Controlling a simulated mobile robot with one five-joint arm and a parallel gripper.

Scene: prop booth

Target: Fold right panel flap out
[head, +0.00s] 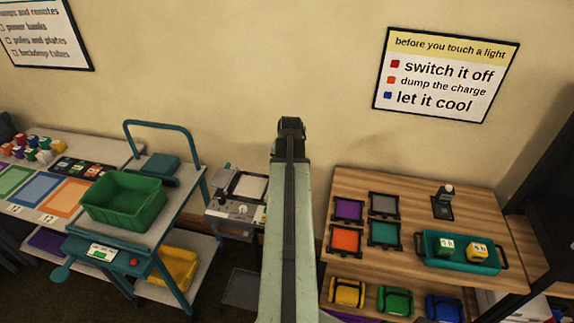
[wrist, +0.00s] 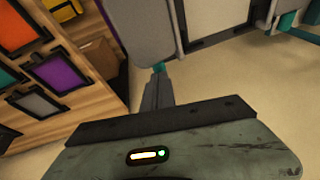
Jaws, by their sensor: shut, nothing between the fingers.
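In the wrist view a pale panel (wrist: 215,16) in a dark frame shows at the top edge, cut off. A grey flap (wrist: 147,24) is on its left side there, a second grey flap on its other side. That view looks turned round from the head view, so the left flap seems to be the right one. A small teal tab (wrist: 158,68) shows below this flap. My gripper (wrist: 158,84) is shut and empty, its tip at the tab in the picture; contact is unclear. In the head view the panel (head: 248,186) stands left of my arm, which covers its right side.
A wooden shelf unit (head: 345,185) with coloured squares and a teal tray (head: 460,266) stands at the right. A trolley (head: 182,228) with a green bin (head: 124,200) stands at the left. The wall (head: 235,70) is close behind.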

